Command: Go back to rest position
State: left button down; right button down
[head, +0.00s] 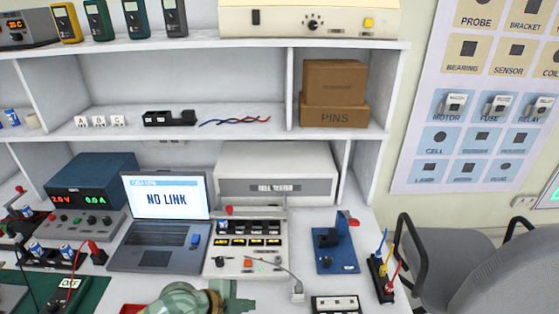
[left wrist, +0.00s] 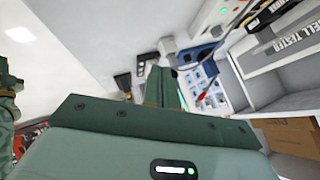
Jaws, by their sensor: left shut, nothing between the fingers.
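My left gripper (head: 230,298), green-grey, shows at the bottom centre of the head view, partly cut off by the lower edge. It is in front of the cell tester's panel and holds nothing. In the left wrist view the same gripper (left wrist: 168,88) has its fingers shut together, with the bench beyond. A green part of my body shows at that view's left edge. My right gripper is not recognisable in either view.
A laptop (head: 164,240) reading NO LINK, a cell tester (head: 245,262) and a blue fixture (head: 334,247) stand on the bench. A black holder with coloured probes (head: 380,278) is at the right. A grey chair (head: 480,260) stands beyond the bench's right end.

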pick_arm(q)
jog(key=s+d+r+n, duration=0.1)
jog(key=s+d, duration=0.1)
jog(key=s, duration=0.3)
jog(key=s+a+r+n+t+y, duration=0.1)
jog(key=s+a+r+n+y, duration=0.3)
jog(key=a, duration=0.4)
jog(key=s+a+r+n+y, duration=0.1)
jog(key=s+a+n+y, duration=0.35)
jog(key=a, duration=0.35)
jog(key=s+a+r+n+t+y, duration=0.1)
jog(key=s+a+r+n+y, duration=0.25)
jog(key=s+a, duration=0.35)
jog(key=s+d+f+g+h, duration=0.1)
jog(key=d+f+g, duration=0.1)
jog(key=f, duration=1)
jog(key=s+d+f+g+h, duration=0.1)
jog(key=d+f+h, duration=0.1)
jog(key=f, duration=1)
jog(key=s+f+n+g+h, duration=0.1)
jog(key=s+f+n+g, duration=0.2)
jog(key=s+f, duration=1.5)
jog(key=s, duration=0.2)
jog(key=shift+s+h, duration=0.3)
jog(key=shift+s, duration=0.05)
